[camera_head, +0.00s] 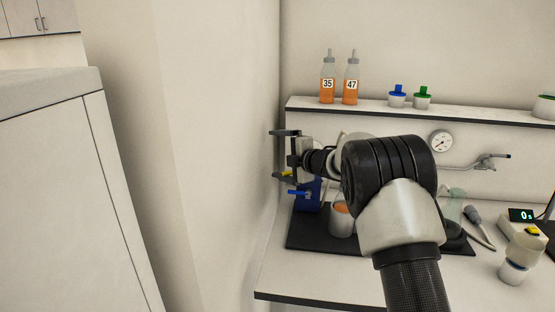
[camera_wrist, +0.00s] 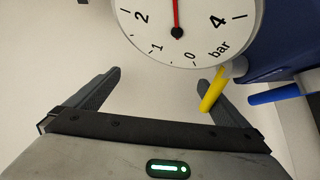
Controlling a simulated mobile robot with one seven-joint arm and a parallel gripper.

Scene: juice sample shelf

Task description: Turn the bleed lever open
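In the wrist view a yellow lever (camera_wrist: 214,93) slants beside the right finger of my gripper (camera_wrist: 165,76), its lower end just inside the gap. It overlaps that finger in the picture; I cannot tell whether they touch. A blue lever (camera_wrist: 276,94) points left from the right edge. No label shows which one is the bleed lever. My gripper is open, with nothing held between its fingers. In the head view my gripper (camera_head: 280,154) is by the left wall, above the yellow lever (camera_head: 287,174), the blue lever (camera_head: 298,193) and a blue body (camera_head: 309,196).
A round bar gauge (camera_wrist: 185,38) lies beyond the fingertips, its needle pointing up. Bottles 35 (camera_head: 327,84) and 47 (camera_head: 351,85) stand on the shelf (camera_head: 445,115). A cup (camera_head: 341,222) stands on the dark mat (camera_head: 310,241) below my arm. The wall (camera_head: 235,150) is close on the left.

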